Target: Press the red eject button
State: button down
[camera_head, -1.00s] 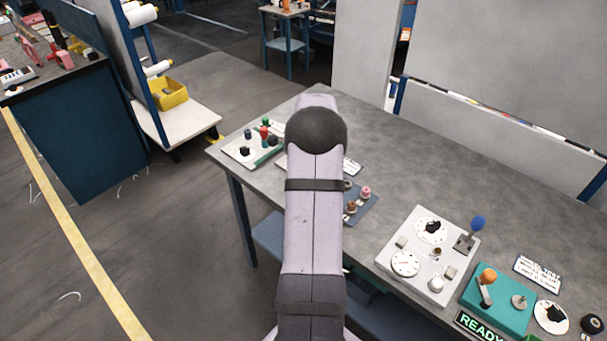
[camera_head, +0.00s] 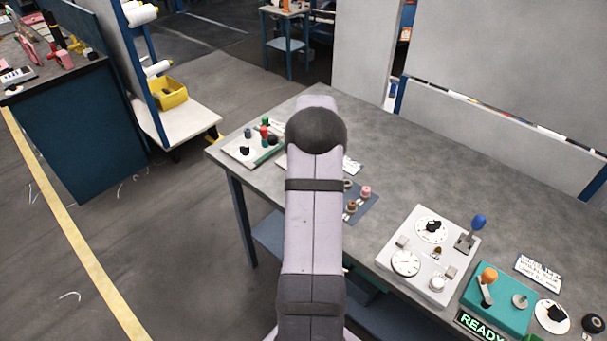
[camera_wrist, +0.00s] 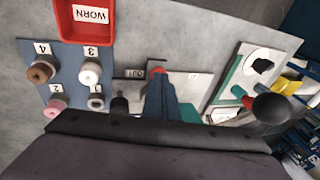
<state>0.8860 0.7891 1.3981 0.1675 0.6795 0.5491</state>
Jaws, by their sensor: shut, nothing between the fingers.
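In the head view my arm hides the button and the gripper.
Left in the wrist view are a blue panel (camera_wrist: 68,62) with numbered knobs and a red tray marked WORN (camera_wrist: 84,14). Right is a white panel (camera_wrist: 240,60) with a black ball knob (camera_wrist: 272,108) standing high near my gripper. A black post (camera_wrist: 119,104) stands left of my fingers.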

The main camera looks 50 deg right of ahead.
jog(key=shift+f, duration=0.55)
jog(key=shift+f+b, duration=0.2)
jog(key=shift+b, duration=0.15)
jog(key=shift+s+a+f+b, duration=0.25)
jog(key=shift+f+b, duration=0.1)
jog(key=shift+f, duration=0.3)
jog(key=shift+r, duration=0.1)
jog(key=shift+w+d+r+p, duration=0.1)
jog(key=shift+d+r+p, duration=0.05)
jog(key=shift+r+p, duration=0.8)
jog(key=shift+w+d+r+p, duration=0.15)
jog(key=shift+r+p, duration=1.2)
jog(key=shift+r, duration=0.7)
